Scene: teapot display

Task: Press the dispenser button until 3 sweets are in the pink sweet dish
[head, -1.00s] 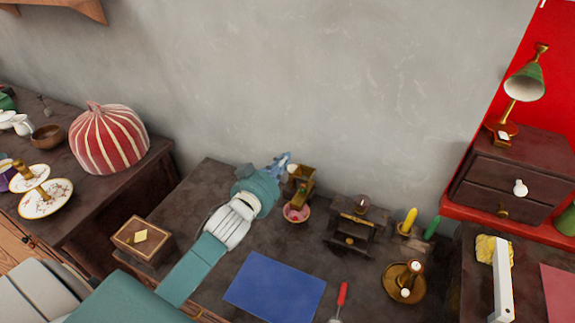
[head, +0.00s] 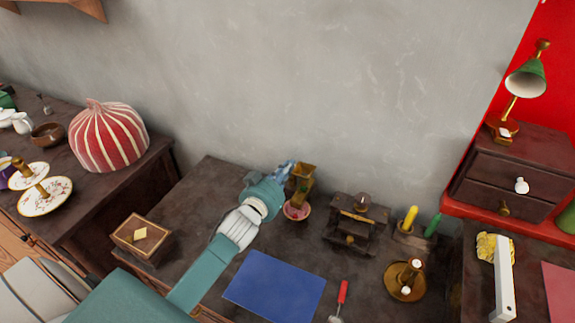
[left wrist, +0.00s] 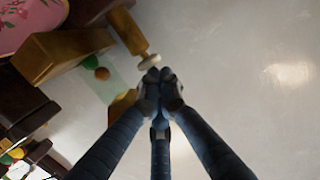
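The brass-and-wood dispenser (head: 303,178) stands at the back of the dark middle table, near the wall. The pink sweet dish (head: 296,211) sits at its foot; its contents are too small to count. My left gripper (head: 287,168) is just left of the dispenser's upper part. In the left wrist view its fingertips (left wrist: 160,82) are together and empty, close to the pale-tipped button (left wrist: 149,61). I cannot tell whether they touch. An orange and a green sweet (left wrist: 102,73) show inside the dispenser (left wrist: 70,53). My right gripper is out of view.
A small dark wooden stand (head: 357,225) is right of the dish, with yellow and green candles (head: 410,218) beyond. A brass candle holder (head: 405,281), blue mat (head: 275,286) and red-handled tool (head: 342,293) lie in front. A wooden box (head: 142,238) is at left.

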